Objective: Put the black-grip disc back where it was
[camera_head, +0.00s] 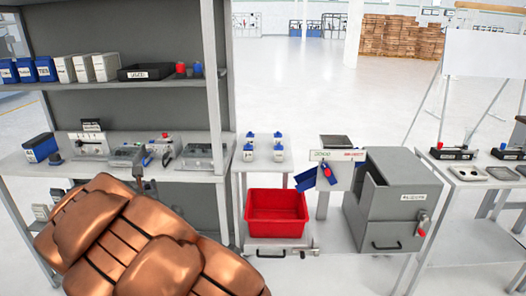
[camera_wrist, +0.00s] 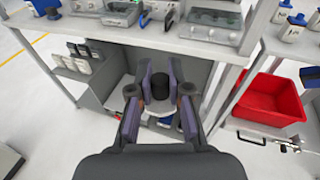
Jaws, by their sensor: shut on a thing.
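In the wrist view my gripper (camera_wrist: 165,92) has its two dark purple-grey fingers closed around a black grip (camera_wrist: 164,78). Pale grey parts of the disc (camera_wrist: 165,113) show below and between the fingers. Most of the disc is hidden by the fingers. It is held in the air in front of the grey shelf unit (camera_wrist: 210,70). I cannot tell from these frames which spot the disc came from.
The shelf unit (camera_head: 218,95) holds boxes and devices. A right-hand table holds black trays (camera_head: 452,153) and metal plates (camera_head: 468,173). Open floor lies behind.

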